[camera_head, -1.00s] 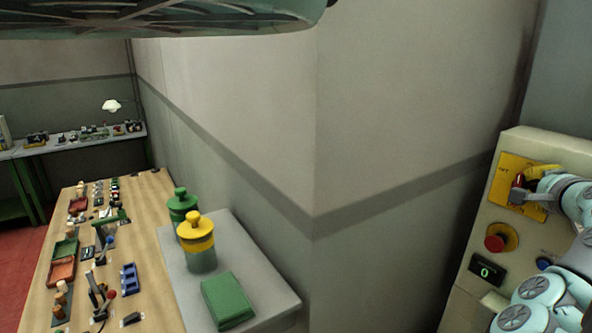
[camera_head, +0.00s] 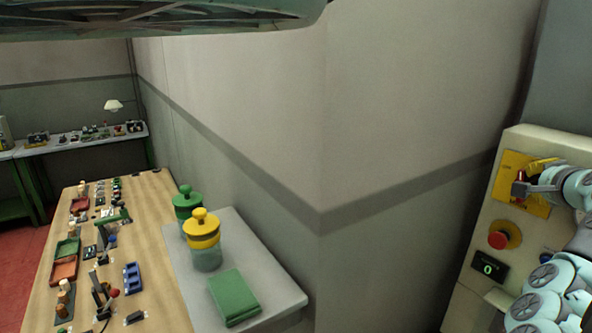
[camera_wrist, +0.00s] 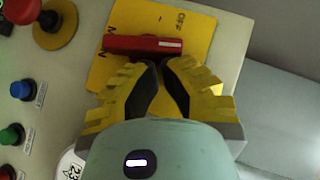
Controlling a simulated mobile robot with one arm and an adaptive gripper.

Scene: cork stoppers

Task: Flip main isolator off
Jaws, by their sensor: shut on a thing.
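The main isolator is a red handle (camera_wrist: 143,45) on a yellow plate (camera_wrist: 205,28) of a pale control panel. In the wrist view the handle lies crosswise, with a white mark at its right end and the printed word OFF above that end. In the head view the handle (camera_head: 519,187) and plate (camera_head: 508,168) are at the far right, partly covered by my arm. My gripper (camera_wrist: 161,63) has yellow fingers with black pads, tips close together at the handle's near side. It is shut on the handle; the exact contact is hard to see.
A red mushroom button (camera_head: 499,239) on a yellow disc and a display reading 0 (camera_head: 487,268) sit below the isolator. Blue (camera_wrist: 21,89) and green (camera_wrist: 10,136) buttons are at the wrist view's left. A workbench (camera_head: 150,200) stands at the left, a grey wall between.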

